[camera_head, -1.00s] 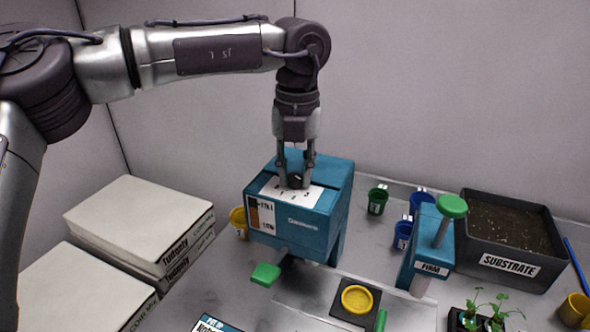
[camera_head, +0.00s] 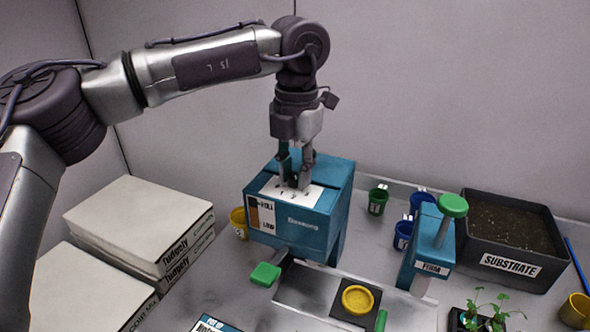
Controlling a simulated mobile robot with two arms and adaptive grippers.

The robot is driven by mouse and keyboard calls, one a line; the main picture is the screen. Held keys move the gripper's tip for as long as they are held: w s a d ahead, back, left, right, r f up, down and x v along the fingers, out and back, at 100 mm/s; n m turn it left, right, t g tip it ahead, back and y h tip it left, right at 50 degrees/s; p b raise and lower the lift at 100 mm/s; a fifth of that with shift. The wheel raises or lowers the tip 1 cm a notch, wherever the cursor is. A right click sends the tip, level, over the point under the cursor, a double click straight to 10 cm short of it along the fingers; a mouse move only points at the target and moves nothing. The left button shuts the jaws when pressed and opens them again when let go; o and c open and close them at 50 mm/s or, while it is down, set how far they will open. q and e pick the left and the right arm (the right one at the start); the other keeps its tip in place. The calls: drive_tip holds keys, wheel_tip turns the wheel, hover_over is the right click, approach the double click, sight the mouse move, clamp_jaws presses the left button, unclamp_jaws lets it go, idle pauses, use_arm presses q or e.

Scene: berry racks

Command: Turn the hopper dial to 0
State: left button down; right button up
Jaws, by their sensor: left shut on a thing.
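The blue hopper (camera_head: 322,222) stands on the table with a white scale plate (camera_head: 270,189) on its top. The dial sits on that plate and is mostly hidden between the fingers, so I cannot read where it points. My left gripper (camera_head: 294,184) comes straight down from above and is shut on the dial. Its wrist is turned at an angle to the hopper's front. A green lever (camera_head: 265,274) sticks out at the hopper's lower front. My right gripper is not in view.
Right of the hopper stand green and blue cups (camera_head: 377,200), a blue press (camera_head: 433,250) with a green knob and a black substrate tray (camera_head: 510,269).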

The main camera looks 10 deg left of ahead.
sight(296, 176)
use_arm(q)
drive_tip(key=shift+m, duration=1.5)
drive_tip(key=c, duration=0.9)
unclamp_jaws()
wheel_tip(296, 176, up, 12)
drive_tip(key=shift+d, duration=0.1)
